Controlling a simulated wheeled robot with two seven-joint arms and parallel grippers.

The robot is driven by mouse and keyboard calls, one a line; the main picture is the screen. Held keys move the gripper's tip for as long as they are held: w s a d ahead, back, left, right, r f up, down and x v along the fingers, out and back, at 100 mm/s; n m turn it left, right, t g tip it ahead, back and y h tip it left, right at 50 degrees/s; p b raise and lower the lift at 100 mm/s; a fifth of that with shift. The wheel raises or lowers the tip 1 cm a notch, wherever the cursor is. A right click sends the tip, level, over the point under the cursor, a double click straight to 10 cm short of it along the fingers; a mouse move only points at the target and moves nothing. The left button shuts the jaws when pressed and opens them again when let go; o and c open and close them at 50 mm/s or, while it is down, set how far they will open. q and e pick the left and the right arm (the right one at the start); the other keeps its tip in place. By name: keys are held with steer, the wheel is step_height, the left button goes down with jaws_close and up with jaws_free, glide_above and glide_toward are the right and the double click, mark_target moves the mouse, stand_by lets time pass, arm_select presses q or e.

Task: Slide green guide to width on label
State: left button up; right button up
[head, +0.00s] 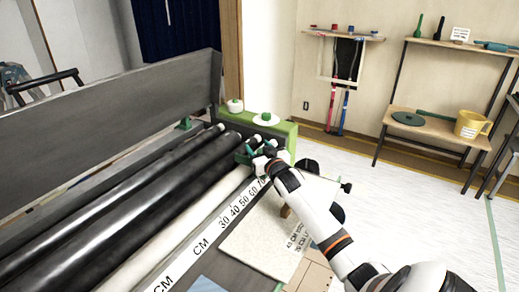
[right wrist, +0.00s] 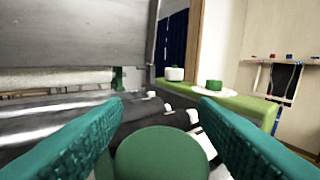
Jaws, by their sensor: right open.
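My right gripper (head: 250,153) is at the far end of the paster, over the rollers near the high numbers of the scale. In the right wrist view its two teal fingers (right wrist: 160,125) are spread apart. A rounded green knob (right wrist: 160,154), apparently the green guide, lies between them, with gaps on both sides. In the head view the guide is mostly hidden by the gripper. The white CM scale (head: 200,245) shows 30, 40, 50, 60 and 70. The label (head: 299,238) on a cream sheet starts with "40 CM"; my arm partly covers it. My left gripper is out of view.
Black rollers (head: 120,205) and a grey back panel (head: 110,105) run along the paster. A green end block (head: 280,131) carries white round parts. A shelf (head: 432,136) with a yellow jug (head: 470,124) stands at right. The floor between is clear.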

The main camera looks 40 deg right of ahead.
jaws_close()
steer(key=shift+a, duration=0.4)
steer(key=s+a+p, duration=0.1)
steer(key=a, duration=0.1)
steer(key=a+p, duration=0.1)
steer(key=a, duration=0.2)
steer(key=s+a+p, duration=0.1)
steer(key=a+p, duration=0.1)
steer(key=a, duration=0.1)
steer(key=shift+s, duration=0.3)
steer(key=shift+s+a, duration=0.15)
steer(key=shift+a, duration=0.3)
steer(key=shift+f, duration=0.1)
jaws_free()
